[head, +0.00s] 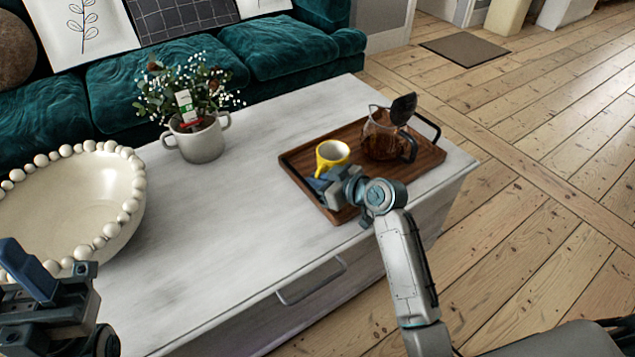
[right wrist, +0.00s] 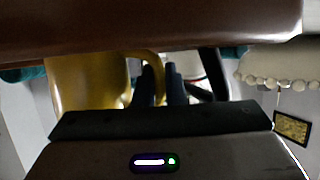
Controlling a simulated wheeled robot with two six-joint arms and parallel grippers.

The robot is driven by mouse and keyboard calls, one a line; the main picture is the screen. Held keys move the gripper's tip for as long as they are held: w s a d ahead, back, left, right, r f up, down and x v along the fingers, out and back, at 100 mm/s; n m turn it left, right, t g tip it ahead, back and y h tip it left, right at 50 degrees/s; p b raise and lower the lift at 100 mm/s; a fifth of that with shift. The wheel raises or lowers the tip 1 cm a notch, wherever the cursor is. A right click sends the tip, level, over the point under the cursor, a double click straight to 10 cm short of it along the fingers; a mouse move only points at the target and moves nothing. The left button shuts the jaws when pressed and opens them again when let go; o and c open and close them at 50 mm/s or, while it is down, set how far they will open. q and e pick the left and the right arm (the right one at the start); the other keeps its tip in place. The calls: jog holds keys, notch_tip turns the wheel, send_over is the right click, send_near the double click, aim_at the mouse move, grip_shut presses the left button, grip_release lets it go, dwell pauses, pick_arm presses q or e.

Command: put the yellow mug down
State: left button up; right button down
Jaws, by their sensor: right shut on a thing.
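The yellow mug (head: 333,153) is upright at the left part of the brown wooden tray (head: 428,158). In the right wrist view, the mug (right wrist: 88,82) is at the left, with its handle between my blue fingers. My right gripper (head: 320,180), also in the right wrist view (right wrist: 162,88), is shut on the mug's handle. The tray shows there as a brown band (right wrist: 150,30) along the top, right against the mug; I cannot tell whether they touch. My left gripper (head: 35,280) is at the lower left of the head view, apart from everything; its fingers are partly hidden.
A glass pot of brown liquid (head: 382,140) stands on the tray, right of the mug. A white planter (head: 202,142) with flowers and a beaded bowl (head: 70,200) stand on the pale table (head: 225,235). The table's middle is clear. A teal sofa (head: 110,90) stands behind.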

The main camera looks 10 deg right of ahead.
jog(key=c, duration=1.8)
grip_release()
